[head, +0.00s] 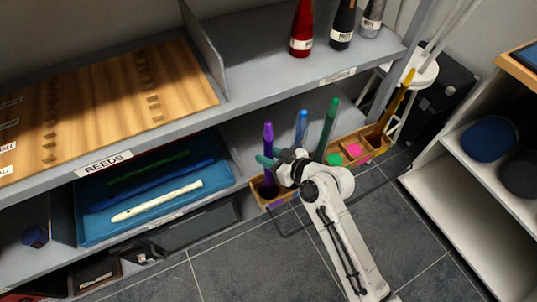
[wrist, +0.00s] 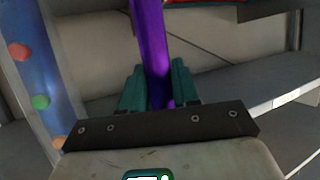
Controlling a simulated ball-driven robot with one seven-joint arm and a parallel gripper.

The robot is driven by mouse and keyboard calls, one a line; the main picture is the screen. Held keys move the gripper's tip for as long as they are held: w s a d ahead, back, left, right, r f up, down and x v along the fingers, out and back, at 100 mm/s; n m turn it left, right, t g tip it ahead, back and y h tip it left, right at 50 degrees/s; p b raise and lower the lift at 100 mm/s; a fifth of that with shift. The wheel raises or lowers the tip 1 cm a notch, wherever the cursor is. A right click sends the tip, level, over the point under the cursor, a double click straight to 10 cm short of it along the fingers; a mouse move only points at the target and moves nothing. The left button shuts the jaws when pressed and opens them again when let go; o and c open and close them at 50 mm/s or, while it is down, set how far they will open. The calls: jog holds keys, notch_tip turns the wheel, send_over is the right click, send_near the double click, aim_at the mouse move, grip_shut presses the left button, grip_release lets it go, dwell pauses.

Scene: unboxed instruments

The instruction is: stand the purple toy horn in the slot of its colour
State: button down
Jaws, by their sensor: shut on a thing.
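The purple toy horn (head: 268,140) stands nearly upright in the head view, its wide dark end low at the left end of a wooden rack (head: 257,197). My gripper (head: 265,161) has its teal fingers shut on the horn's tube. In the wrist view the purple tube (wrist: 151,45) runs up between the teal fingers (wrist: 156,88). A small purple patch (head: 277,204) shows on the rack beside the horn's base. I cannot tell whether the horn's base sits in a slot, touches the rack or hangs just above it.
A blue horn (head: 302,122), a green horn (head: 330,125) and a yellow horn (head: 402,95) stand along the rack. A grey shelf (head: 285,65) with bottles overhangs behind. A blue tube with coloured dots (wrist: 38,80) is close at left.

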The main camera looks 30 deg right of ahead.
jog(key=shift+f+b, duration=0.45)
dwell(0.4)
jog(key=c, duration=0.8)
grip_release()
jog(key=shift+o, duration=0.2)
jog(key=v, duration=1)
jog(key=shift+s+r, duration=0.2)
jog(key=shift+s, duration=0.1)
jog(key=s+d+m+g+h+p, duration=0.2)
jog(key=s+g, duration=0.3)
jog(key=s, duration=0.5)
jog(key=s+d+m+g+h+p, duration=0.2)
jog(key=s+g, duration=0.4)
jog(key=s, duration=0.4)
jog(key=shift+s+f+m+g+h+p, duration=0.3)
jog(key=shift+m+h+p, duration=0.2)
jog(key=shift+h+p, duration=0.45)
